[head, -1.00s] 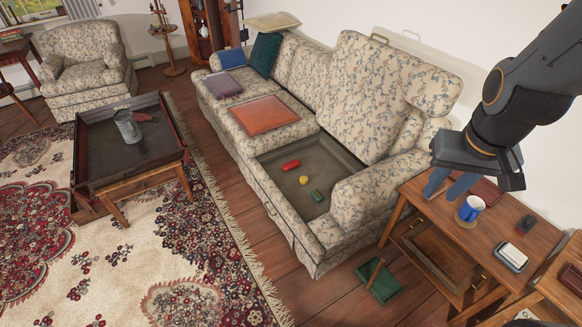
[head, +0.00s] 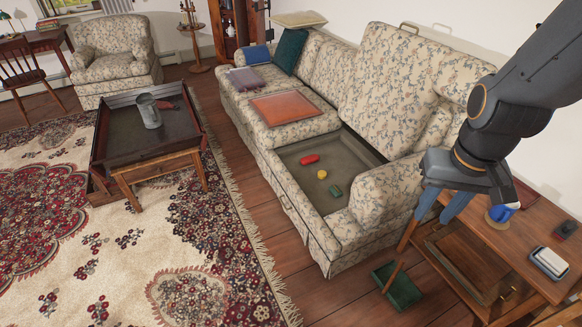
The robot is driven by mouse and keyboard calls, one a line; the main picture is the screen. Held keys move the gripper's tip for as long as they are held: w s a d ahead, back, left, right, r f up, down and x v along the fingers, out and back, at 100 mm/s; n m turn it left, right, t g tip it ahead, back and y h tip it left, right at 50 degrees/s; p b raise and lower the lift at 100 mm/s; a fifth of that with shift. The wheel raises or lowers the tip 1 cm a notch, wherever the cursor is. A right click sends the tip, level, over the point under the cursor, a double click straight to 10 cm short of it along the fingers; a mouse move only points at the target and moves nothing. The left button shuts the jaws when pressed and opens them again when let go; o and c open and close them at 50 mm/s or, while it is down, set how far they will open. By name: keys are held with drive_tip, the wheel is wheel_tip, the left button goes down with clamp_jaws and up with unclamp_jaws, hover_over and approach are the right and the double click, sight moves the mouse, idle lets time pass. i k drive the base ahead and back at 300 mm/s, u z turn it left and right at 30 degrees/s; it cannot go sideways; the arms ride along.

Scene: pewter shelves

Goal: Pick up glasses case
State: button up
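My gripper (head: 433,217) is at the right, with its two blue fingers pointing down and apart. It is open, with nothing seen between the fingers, and appears in front of the side table's left end. I cannot tell for sure which thing is the glasses case. A white-topped, dark-edged oblong object (head: 549,262) lies on the side table, to the right of my gripper. A small red rounded object (head: 309,160) lies in the sofa's open storage well, left of my gripper. A dark red flat item behind my gripper is mostly hidden.
A blue mug (head: 503,212), partly hidden by my gripper, and a small dark object (head: 566,229) stand on the side table (head: 520,243). A yellow piece (head: 322,174) and a green piece (head: 336,191) lie in the well. A green dustpan-like tray (head: 399,287) is on the floor.

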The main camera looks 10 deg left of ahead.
sight(310, 159)
drive_tip(key=u, duration=0.85)
drive_tip(key=k, duration=1.1)
drive_tip(key=u, duration=1.05)
drive_tip(key=i, duration=2.6)
drive_tip(key=z, duration=0.4)
drive_tip(key=i, duration=1.6)
drive_tip(key=z, duration=1.7)
drive_tip(key=i, duration=1)
drive_tip(key=z, duration=1.15)
drive_tip(key=i, duration=0.25)
